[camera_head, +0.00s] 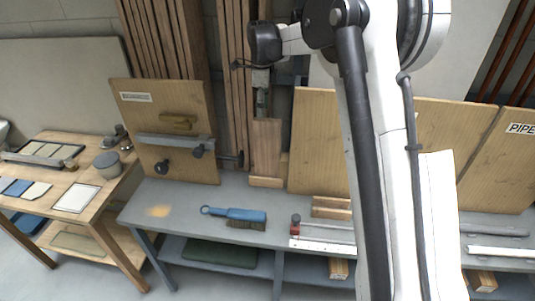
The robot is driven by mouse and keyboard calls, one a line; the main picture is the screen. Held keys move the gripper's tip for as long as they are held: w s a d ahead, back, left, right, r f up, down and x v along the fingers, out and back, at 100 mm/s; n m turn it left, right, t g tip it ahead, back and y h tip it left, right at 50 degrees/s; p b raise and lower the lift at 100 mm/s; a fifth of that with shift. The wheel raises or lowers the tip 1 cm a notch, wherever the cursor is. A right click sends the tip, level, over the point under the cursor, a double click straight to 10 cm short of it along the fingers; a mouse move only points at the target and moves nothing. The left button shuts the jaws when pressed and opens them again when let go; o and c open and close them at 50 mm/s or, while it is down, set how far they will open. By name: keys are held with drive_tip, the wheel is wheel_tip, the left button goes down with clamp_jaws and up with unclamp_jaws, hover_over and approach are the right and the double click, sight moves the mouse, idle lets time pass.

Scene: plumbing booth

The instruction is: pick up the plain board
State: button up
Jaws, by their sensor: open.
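A plain wooden board (266,148), narrow and without marks, stands upright at the back of the grey bench, between the tool panel and a larger panel. Wooden blocks are at its foot. My gripper (262,112) points down at the board's top edge, with its grey fingers at or just in front of that edge. It is open. The fingers are small here and seen nearly edge-on, so I cannot tell whether they straddle the board or touch it.
The tool panel (158,128) with a handle and bar stands left of the board. A larger wooden panel (318,135) stands to the right, partly behind my arm. A blue-handled brush (235,214) lies on the grey bench (183,207). A wooden table (113,188) stands left.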

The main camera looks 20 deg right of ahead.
sight(264, 124)
drive_tip(key=shift+s+d+f+p, duration=0.1)
drive_tip(key=shift+f+p, duration=0.2)
drive_tip(key=shift+f, duration=1.45)
drive_tip(key=shift+s+d+f+p, duration=0.1)
drive_tip(key=shift+f+p, duration=0.15)
drive_tip(key=shift+f, duration=1.5)
clamp_jaws()
